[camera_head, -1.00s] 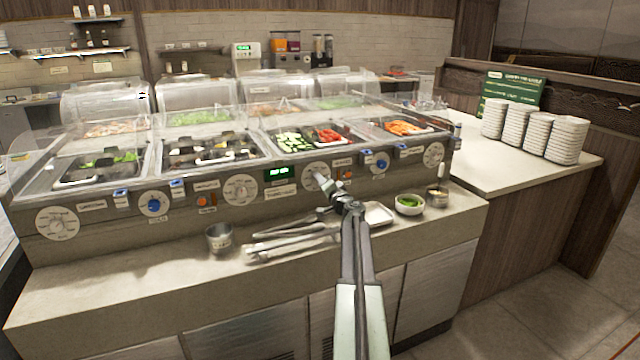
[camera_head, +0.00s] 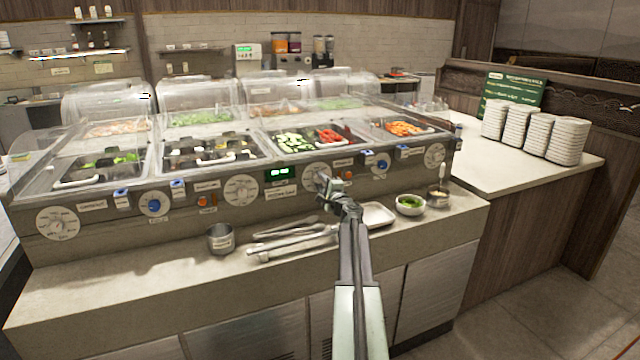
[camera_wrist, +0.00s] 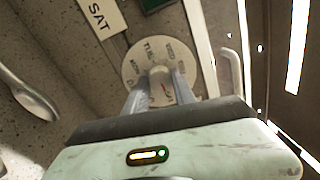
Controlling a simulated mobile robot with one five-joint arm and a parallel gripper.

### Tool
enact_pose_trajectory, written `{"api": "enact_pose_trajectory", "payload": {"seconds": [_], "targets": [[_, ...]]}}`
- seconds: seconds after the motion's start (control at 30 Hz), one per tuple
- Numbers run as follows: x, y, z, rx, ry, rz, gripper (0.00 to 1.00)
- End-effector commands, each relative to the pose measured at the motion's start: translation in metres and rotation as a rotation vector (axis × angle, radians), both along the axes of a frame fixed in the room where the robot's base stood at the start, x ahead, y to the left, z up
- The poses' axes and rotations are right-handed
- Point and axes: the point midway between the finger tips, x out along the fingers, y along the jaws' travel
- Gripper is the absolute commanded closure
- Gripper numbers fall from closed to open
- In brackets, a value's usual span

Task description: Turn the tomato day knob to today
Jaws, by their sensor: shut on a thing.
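The day dial (camera_head: 309,172) is a pale round plate on the counter's front panel, below the tomato pan (camera_head: 330,136). It also shows in the wrist view (camera_wrist: 138,57), with day words around its rim; TUE and WED are partly readable there. My gripper (camera_wrist: 158,88) is shut on the dial's grey central knob (camera_wrist: 160,83), one finger on each side. In the head view my gripper (camera_head: 323,184) covers part of the dial.
Other dials (camera_head: 241,190) and blue knobs (camera_head: 153,204) line the panel. A green-lit display (camera_head: 280,172) is left of the dial.

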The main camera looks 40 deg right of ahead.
Motion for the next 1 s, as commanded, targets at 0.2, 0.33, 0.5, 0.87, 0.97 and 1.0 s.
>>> {"api": "enact_pose_trajectory", "payload": {"seconds": [0.2, 0.33, 0.5, 0.87, 0.97, 1.0], "targets": [[0.0023, 0.0013, 0.0008, 0.031, -0.014, 0.005, 1.0], [0.0022, 0.0013, 0.0008, 0.035, -0.015, 0.004, 1.0], [0.0022, 0.0012, 0.0008, 0.035, -0.015, 0.004, 1.0], [0.0005, 0.0, 0.0004, 0.032, -0.014, 0.001, 0.47], [-0.0001, -0.0001, 0.0002, 0.032, -0.014, 0.001, 0.47], [-0.001, 0.0002, 0.0001, 0.032, -0.014, 0.0, 0.47]]}}
